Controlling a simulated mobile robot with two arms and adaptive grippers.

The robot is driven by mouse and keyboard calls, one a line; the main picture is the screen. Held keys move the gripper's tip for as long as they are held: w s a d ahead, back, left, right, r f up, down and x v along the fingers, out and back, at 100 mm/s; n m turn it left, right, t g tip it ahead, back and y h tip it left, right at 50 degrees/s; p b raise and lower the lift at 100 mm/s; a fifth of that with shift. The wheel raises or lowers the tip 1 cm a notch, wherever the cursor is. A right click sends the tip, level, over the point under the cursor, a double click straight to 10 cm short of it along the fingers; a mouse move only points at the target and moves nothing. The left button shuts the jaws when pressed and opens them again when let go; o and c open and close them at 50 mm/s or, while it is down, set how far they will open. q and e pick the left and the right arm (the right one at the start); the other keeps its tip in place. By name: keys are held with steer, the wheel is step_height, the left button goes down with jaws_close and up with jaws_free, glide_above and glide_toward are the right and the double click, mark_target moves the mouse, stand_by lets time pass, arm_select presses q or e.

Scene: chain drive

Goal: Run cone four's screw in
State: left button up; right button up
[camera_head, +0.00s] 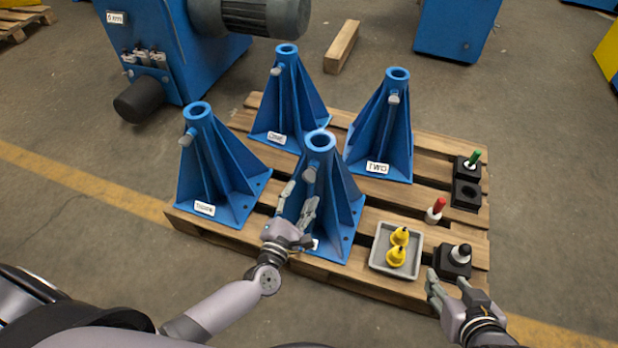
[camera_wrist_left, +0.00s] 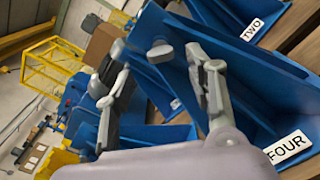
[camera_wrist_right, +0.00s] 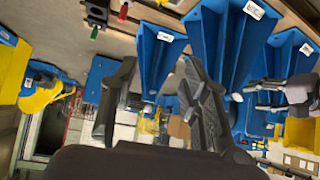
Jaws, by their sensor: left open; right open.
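Cone four (camera_head: 340,205) is the blue ribbed cone at the front middle of the pallet. Its label reads FOUR (camera_wrist_left: 288,146) in the left wrist view. Its grey screw (camera_head: 309,174) sticks out near the cone's top. My left gripper (camera_head: 298,198) is open just in front of and below the screw, one finger on each side. In the left wrist view a grey screw head (camera_wrist_left: 160,50) shows beyond the gap between the spread fingers, apart from them. My right gripper (camera_head: 449,284) is open and empty at the pallet's front right corner.
Three other blue cones with screws stand on the pallet (camera_head: 442,152). A grey tray (camera_head: 378,264) holds yellow parts (camera_head: 397,247). A black block with a white-and-black piece (camera_head: 453,262), a red-topped piece (camera_head: 435,210) and a green-topped piece (camera_head: 472,158) stand at the right.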

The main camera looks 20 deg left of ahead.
mark_target(307, 181)
arm_select(q)
steer(key=w, duration=0.6)
steer(key=shift+w+d+b, duration=0.1)
steer(key=shift+b, duration=0.3)
steer(key=shift+w, duration=0.55)
arm_select(e)
steer(key=shift+w+a+r+t+y, duration=0.15)
steer(key=shift+w+a+r+t, duration=0.1)
steer(key=shift+w+r+t, duration=0.25)
steer(key=shift+w+a+r+t+y, duration=0.1)
steer(key=shift+w+a+r+t, duration=0.1)
steer(key=shift+w+r+t, duration=0.35)
steer(key=shift+w+a+r+t+y, duration=0.15)
steer(key=shift+w+a+r+t, duration=0.15)
steer(key=shift+w+r, duration=0.35)
arm_select(q)
steer(key=shift+c, duration=0.4)
steer(key=c, duration=1.1)
